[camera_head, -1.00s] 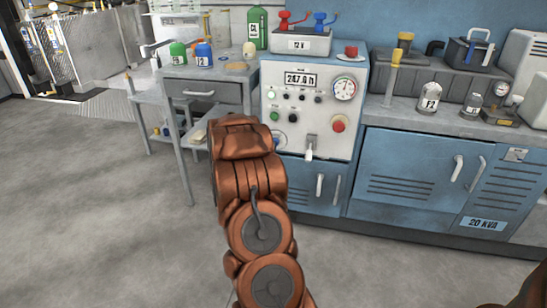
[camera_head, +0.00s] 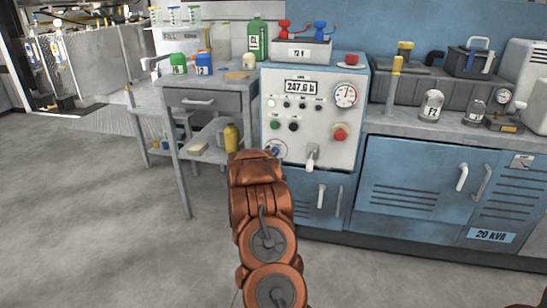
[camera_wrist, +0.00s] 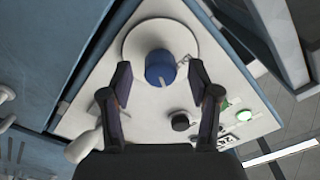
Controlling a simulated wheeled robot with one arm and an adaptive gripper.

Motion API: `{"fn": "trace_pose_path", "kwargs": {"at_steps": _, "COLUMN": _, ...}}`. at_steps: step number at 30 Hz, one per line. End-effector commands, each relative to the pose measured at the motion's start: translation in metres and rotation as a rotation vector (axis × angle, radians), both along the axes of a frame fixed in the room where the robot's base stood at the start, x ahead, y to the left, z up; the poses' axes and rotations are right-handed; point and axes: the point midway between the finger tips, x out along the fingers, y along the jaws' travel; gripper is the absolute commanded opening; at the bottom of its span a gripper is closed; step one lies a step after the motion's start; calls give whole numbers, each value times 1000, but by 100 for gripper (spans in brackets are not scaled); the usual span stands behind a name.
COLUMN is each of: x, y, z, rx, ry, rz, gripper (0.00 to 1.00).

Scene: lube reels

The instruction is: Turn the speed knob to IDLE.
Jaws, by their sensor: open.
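The speed knob appears to be the blue knob (camera_wrist: 160,68) on a pale round dial plate (camera_wrist: 135,42) in the wrist view. A short white mark shows on the knob's lower edge; I cannot read any label around it. My gripper (camera_wrist: 160,76) is open, one finger on each side of the knob in the picture, with gaps to it. I cannot tell whether the fingertips reach its depth. In the head view, the dial plate (camera_head: 275,149) shows at the panel's lower left, just above my arm, which hides my gripper.
The white control panel (camera_head: 302,155) has a digital display, a gauge (camera_head: 345,96), a red button (camera_head: 340,132) and a lever (camera_head: 312,158) right of the dial. A black knob (camera_wrist: 180,121) is near one finger. A grey side table (camera_head: 205,85) stands left.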

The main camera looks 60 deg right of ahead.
Motion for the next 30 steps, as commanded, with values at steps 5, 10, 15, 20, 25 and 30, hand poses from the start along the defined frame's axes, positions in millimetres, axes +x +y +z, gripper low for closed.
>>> {"fn": "trace_pose_path", "kwargs": {"at_steps": 5, "x": 4, "y": -11, "z": -2, "rx": 2, "ry": 3, "rz": 1, "gripper": 61}}
{"fn": "trace_pose_path", "kwargs": {"at_steps": 10, "x": 6, "y": -15, "z": -1, "rx": 0, "ry": 1, "rz": 2, "gripper": 61}}
{"fn": "trace_pose_path", "kwargs": {"at_steps": 15, "x": 6, "y": -15, "z": 0, "rx": 0, "ry": 1, "rz": 2, "gripper": 61}}
{"fn": "trace_pose_path", "kwargs": {"at_steps": 20, "x": 6, "y": -15, "z": 0, "rx": 2, "ry": 2, "rz": 2, "gripper": 53}}
{"fn": "trace_pose_path", "kwargs": {"at_steps": 25, "x": 6, "y": -15, "z": 0, "rx": 1, "ry": 1, "rz": 3, "gripper": 35}}
{"fn": "trace_pose_path", "kwargs": {"at_steps": 30, "x": 6, "y": -14, "z": -1, "rx": 2, "ry": 2, "rz": 2, "gripper": 18}}
